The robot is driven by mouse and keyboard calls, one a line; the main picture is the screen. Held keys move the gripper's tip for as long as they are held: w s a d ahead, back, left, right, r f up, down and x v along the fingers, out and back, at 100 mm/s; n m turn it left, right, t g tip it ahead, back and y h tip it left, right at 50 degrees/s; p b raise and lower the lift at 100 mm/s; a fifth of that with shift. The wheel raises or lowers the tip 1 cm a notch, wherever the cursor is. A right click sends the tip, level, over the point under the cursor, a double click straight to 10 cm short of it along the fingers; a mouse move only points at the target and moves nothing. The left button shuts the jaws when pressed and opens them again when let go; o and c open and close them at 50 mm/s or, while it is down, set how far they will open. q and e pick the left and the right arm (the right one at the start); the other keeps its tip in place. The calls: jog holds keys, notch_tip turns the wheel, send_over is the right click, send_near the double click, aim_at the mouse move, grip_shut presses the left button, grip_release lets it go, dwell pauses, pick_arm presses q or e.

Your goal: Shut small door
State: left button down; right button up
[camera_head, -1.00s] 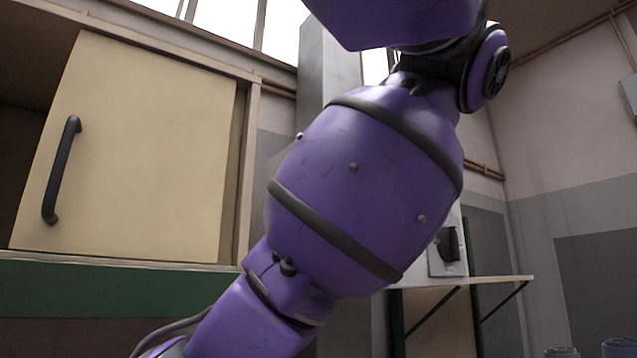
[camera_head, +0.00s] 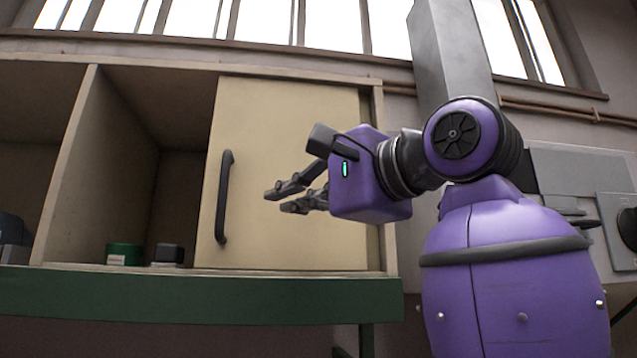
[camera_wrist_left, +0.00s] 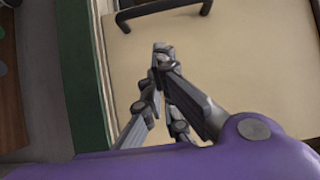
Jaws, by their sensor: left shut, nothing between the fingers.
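The small door (camera_head: 285,115) is a flat cream panel at the right end of a wooden cabinet, with a dark vertical bar handle (camera_head: 224,195) near its left edge. The bay left of the door stands open. My left gripper (camera_head: 277,201) is in front of the door, right of the handle and apart from it. Its fingers point left and are shut with nothing between them. In the left wrist view the closed fingertips (camera_wrist_left: 162,50) show over the cream door (camera_wrist_left: 250,60), with the handle (camera_wrist_left: 165,10) beyond them. My right gripper is not in view.
The cabinet's open bay holds a green tin (camera_head: 124,254) and a small dark box (camera_head: 167,254). A divider (camera_head: 95,170) stands left of them. A green ledge (camera_head: 200,300) runs below the cabinet. A grey wall box (camera_head: 620,225) is at the right.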

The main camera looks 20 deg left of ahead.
aim_at(241, 211)
pick_arm(q)
jog(key=a, duration=0.1)
jog(key=a+p, duration=0.1)
jog(key=a, duration=0.3)
jog(key=shift+s+a+r, duration=0.2)
jog(key=shift+s, duration=0.2)
jog(key=shift+w+a+f, duration=0.1)
jog(key=shift+w+f, duration=0.05)
jog(key=shift+f, duration=0.05)
jog(key=shift+w, duration=0.1)
